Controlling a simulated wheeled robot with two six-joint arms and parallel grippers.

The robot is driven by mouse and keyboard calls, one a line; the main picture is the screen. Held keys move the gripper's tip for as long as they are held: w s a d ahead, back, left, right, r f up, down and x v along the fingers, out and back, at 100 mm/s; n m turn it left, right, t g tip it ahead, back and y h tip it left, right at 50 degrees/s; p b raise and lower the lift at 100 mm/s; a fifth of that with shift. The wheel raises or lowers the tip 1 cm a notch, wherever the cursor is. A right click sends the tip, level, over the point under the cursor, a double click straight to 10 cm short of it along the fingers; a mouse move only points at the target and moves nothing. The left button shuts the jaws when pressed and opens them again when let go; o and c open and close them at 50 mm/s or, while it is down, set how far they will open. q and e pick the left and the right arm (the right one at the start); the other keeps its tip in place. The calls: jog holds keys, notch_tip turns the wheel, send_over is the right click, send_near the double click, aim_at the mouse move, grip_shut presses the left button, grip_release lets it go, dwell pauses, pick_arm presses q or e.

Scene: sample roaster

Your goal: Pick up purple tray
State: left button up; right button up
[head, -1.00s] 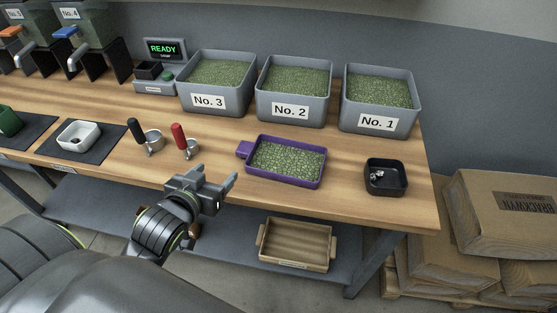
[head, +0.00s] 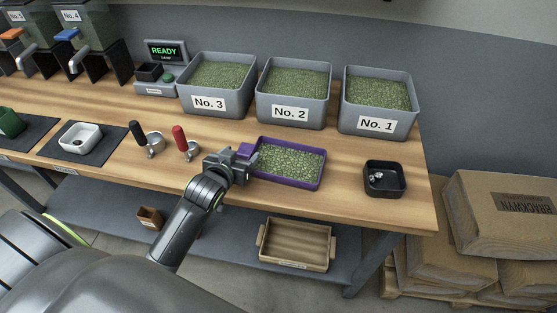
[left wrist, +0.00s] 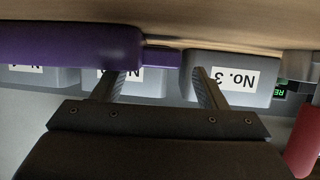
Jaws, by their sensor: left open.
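The purple tray (head: 321,172), filled with green beans, sits on the wooden bench in front of the No. 2 bin. Its purple handle (head: 245,149) points left. My left gripper (head: 238,160) is open at the handle end of the tray and partly covers the handle. In the left wrist view, which is upside down, the tray wall (left wrist: 70,45) lies at upper left. The handle (left wrist: 160,57) shows beyond the two spread fingers (left wrist: 162,85), in line with the gap between them. I cannot tell whether the fingers touch it. My right gripper is not in view.
Grey bins No. 3 (head: 189,101), No. 2 (head: 290,113) and No. 1 (head: 376,125) stand behind the tray. A black dish (head: 385,190) stands right of the tray, with clear bench between.

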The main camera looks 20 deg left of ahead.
pick_arm(q)
jog(key=shift+x, duration=1.35)
jog(key=c, duration=1.2)
